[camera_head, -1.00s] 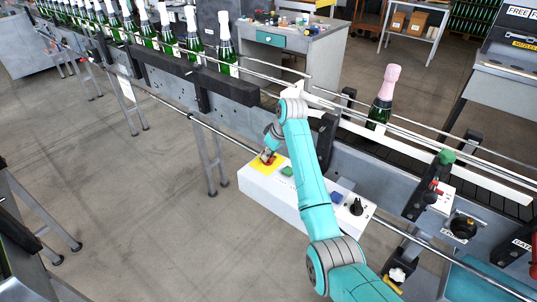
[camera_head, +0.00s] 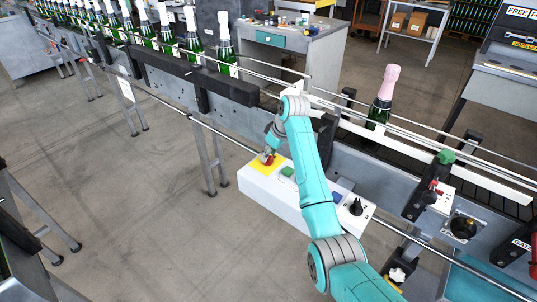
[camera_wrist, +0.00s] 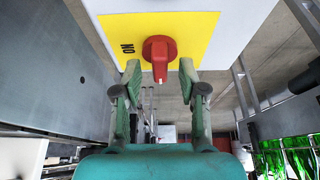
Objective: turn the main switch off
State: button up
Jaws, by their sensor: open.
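The main switch is a red rotary knob (camera_wrist: 159,55) on a yellow plate (camera_wrist: 190,28). My gripper (camera_wrist: 160,68) is open, with one finger on each side of the knob's lower part. Gaps show between the knob and both fingers. In the head view my gripper (camera_head: 268,157) is over the yellow plate (camera_head: 262,167) at the left end of the white control box (camera_head: 275,204), and it hides most of the knob.
The box also carries a green button (camera_head: 287,171), a blue button (camera_head: 337,197) and a black knob (camera_head: 356,207). The conveyor with rails runs just behind it. A bottle with a pink cap (camera_head: 382,95) stands there, and several green bottles (camera_head: 196,45) stand at upper left.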

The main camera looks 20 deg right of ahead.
jog(key=v, duration=1.1)
